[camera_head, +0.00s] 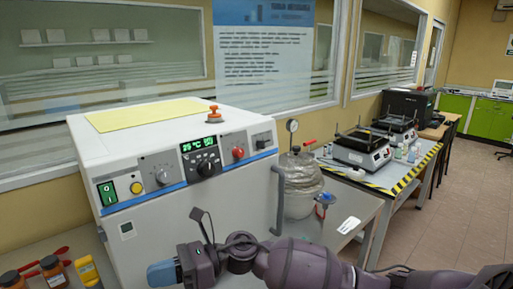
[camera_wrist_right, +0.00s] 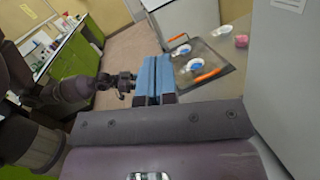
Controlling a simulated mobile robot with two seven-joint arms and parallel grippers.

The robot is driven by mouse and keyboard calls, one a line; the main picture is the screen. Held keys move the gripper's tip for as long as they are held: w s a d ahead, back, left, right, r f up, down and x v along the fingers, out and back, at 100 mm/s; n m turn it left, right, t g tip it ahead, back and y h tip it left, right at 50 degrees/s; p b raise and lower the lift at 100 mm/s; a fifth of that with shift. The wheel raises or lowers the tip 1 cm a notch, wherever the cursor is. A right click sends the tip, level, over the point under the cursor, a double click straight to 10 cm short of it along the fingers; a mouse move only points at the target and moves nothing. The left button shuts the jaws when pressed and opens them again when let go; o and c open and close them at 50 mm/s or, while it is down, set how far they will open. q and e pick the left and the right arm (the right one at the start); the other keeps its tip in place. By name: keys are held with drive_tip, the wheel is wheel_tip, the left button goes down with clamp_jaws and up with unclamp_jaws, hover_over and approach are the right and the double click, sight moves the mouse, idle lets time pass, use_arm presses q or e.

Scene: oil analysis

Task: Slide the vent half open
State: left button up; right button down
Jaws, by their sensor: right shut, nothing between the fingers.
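The white oven (camera_head: 180,219) stands at the left of the head view, its front panel carrying dials, a green display and a red knob. An orange knob (camera_head: 214,114) sits on its top. A small dark-and-white slide plate (camera_head: 261,139) is at the right end of the panel. I cannot tell for sure which is the vent. My right gripper (camera_head: 164,273) is low in front of the oven, apart from both; its blue fingers are shut and empty, also in the wrist view (camera_wrist_right: 155,77). A dark arm end, probably my left one (camera_wrist_right: 125,82), shows behind; its fingers are unclear.
A yellow sheet (camera_head: 148,115) lies on the oven top. The door handle (camera_head: 278,200) juts out at the right, beside a silver pressure vessel (camera_head: 298,182). Several jars (camera_head: 53,272) stand at lower left. The wrist view shows a grey tray (camera_wrist_right: 211,67) with dishes.

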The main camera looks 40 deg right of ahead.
drive_tip(key=n+g+h, duration=0.1)
drive_tip(key=n+g, duration=0.1)
drive_tip(key=n, duration=0.2)
drive_tip(key=n+t+h+b, duration=0.2)
drive_tip(key=n+t+h, duration=0.1)
drive_tip(key=n+h, duration=1.75)
approach(257, 142)
drive_tip(key=f, duration=0.2)
drive_tip(key=f+m+h, duration=0.1)
drive_tip(key=f, duration=0.2)
drive_tip(key=w+f+m+h, duration=0.1)
drive_tip(key=f, duration=0.1)
drive_tip(key=shift+w+d+f, duration=0.15)
drive_tip(key=shift+d+f, duration=0.15)
drive_tip(key=shift+f, duration=0.05)
